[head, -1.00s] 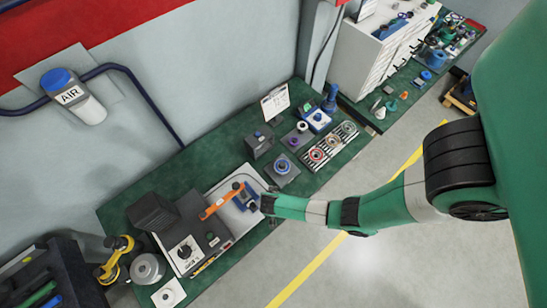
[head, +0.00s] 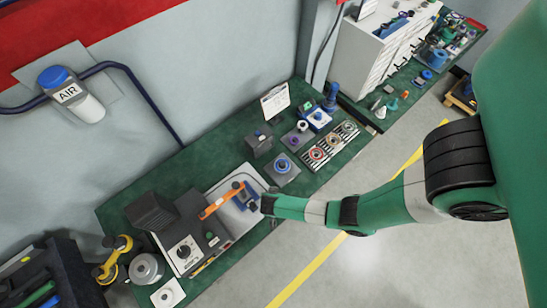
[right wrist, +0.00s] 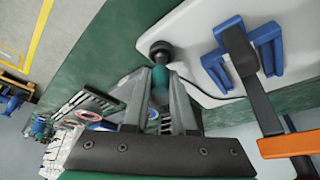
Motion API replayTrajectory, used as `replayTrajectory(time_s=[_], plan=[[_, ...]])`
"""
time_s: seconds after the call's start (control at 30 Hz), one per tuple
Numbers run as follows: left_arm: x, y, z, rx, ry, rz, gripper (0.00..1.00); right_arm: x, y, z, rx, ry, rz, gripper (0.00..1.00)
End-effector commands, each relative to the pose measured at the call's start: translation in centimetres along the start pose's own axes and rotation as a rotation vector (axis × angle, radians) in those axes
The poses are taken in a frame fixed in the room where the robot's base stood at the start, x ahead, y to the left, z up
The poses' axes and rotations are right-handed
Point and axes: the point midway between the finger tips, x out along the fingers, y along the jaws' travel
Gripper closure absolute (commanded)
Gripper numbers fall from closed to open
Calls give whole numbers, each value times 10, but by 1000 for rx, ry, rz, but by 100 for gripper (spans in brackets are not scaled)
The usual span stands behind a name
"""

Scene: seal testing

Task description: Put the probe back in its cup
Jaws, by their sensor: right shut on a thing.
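My right gripper (right wrist: 161,95) is shut on the probe (right wrist: 160,75), a teal-green shaft with a dark round end (right wrist: 162,50). In the right wrist view that round end shows against the edge of a pale tray (right wrist: 190,30); I cannot tell whether it touches. In the head view my right gripper (head: 266,205) is at the tray's right edge, beside a blue fixture (head: 248,196); the probe is too small to make out there. I cannot tell which of the small holders on the bench is the probe's cup. My left gripper is not in view.
An orange bar (head: 221,201) extends from the grey tester (head: 188,250) over the tray. Farther along the green bench stand a grey block with a blue ring (head: 283,167) and a rack of rings (head: 329,145). A thin dark cable crosses the tray in the wrist view.

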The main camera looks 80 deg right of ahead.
Motion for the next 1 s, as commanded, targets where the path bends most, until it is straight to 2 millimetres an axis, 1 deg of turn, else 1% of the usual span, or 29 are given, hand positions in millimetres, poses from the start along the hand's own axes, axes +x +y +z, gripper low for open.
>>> replayTrajectory(time_s=[0.47, 0.5, 0.57, 0.6, 0.67, 0.9, 1.0], plan=[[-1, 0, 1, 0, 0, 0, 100, 3, 0, 1, 0, 0, 0, 100], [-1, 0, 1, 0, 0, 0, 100, 3, 0, 1, 0, 0, 0, 68], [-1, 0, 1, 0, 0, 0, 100, 3, 0, 1, 0, 0, 0, 57], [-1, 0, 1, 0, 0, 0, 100, 3, 0, 1, 0, 0, 0, 50], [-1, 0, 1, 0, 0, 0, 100, 3, 0, 1, 0, 0, 0, 40], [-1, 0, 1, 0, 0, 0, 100, 4, 0, 2, 0, 0, 0, 40], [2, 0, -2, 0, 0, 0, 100, 0, 0, 0, 0, 0, 0, 40]])
